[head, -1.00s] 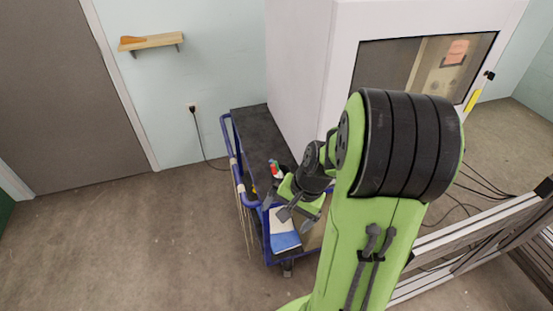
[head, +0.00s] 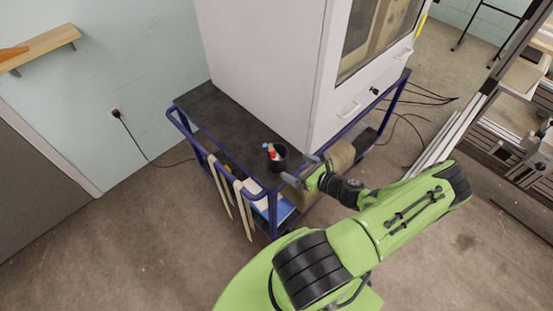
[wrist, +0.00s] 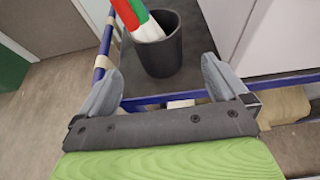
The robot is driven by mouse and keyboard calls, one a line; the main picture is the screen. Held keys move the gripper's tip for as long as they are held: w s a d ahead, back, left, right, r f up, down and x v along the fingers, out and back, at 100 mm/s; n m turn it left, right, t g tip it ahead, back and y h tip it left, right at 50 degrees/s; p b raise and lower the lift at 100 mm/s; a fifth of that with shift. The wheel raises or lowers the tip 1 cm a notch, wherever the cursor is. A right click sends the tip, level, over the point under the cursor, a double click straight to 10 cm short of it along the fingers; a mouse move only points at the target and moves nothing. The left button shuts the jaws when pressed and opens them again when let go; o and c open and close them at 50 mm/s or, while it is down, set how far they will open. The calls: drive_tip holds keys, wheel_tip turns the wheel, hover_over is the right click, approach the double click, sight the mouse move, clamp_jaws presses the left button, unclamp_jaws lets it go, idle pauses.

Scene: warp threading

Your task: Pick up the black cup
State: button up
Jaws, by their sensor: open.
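The black cup (head: 277,158) stands upright on the dark top of the blue-framed cart (head: 215,115), near its front corner beside the white cabinet. Red, green and white items stick out of it. In the wrist view the cup (wrist: 160,52) is just beyond the fingers and roughly between them. My gripper (head: 302,171) is open and empty at the cart's front edge, right of the cup in the head view. In the wrist view its two fingers (wrist: 165,85) are spread wide, with the cup apart from them.
The white cabinet (head: 265,65) stands on the cart close behind the cup. The blue rail (head: 222,155) runs along the cart's left side, with pale strips hanging from it. The cart top left of the cup is clear. A wall shelf (head: 40,48) is at upper left.

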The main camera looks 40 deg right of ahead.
sight(279, 158)
drive_tip(key=x, duration=1)
drive_tip(key=shift+w+a+r+b, duration=0.1)
drive_tip(key=shift+w+a+b, duration=0.05)
drive_tip(key=shift+w+b, duration=0.2)
drive_tip(key=shift+s, duration=0.15)
drive_tip(key=shift+c, duration=0.5)
